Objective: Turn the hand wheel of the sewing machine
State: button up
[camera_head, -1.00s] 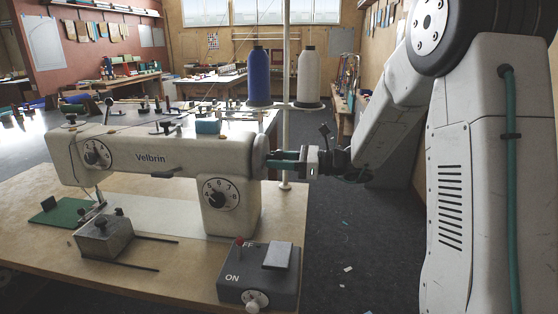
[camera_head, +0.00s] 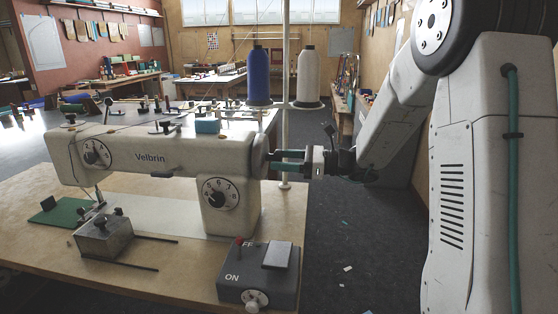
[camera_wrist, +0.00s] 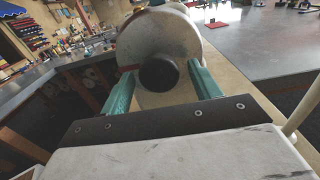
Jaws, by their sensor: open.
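The white sewing machine (camera_head: 160,152), marked Velbrin, stands on a wooden table. Its hand wheel (camera_head: 258,160) is at the right end and is seen edge-on, partly hidden. In the wrist view a pale round disc (camera_wrist: 160,40) carries a dark round knob (camera_wrist: 158,74) at its centre. My gripper (camera_head: 274,161) points left at this end of the machine. Its two teal fingers are open, one on each side of the dark knob in the wrist view (camera_wrist: 161,76). I cannot tell whether the fingertips touch the disc.
A grey switch box (camera_head: 258,277) marked ON sits at the table's front right. A blue thread cone (camera_head: 258,76) and a white one (camera_head: 308,76) stand behind the machine. A metal block (camera_head: 103,236) and thin rods lie in front. The floor right of the table is mostly clear.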

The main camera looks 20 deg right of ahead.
jog(key=v, duration=0.6)
jog(key=shift+d, duration=0.15)
jog(key=shift+s, duration=0.1)
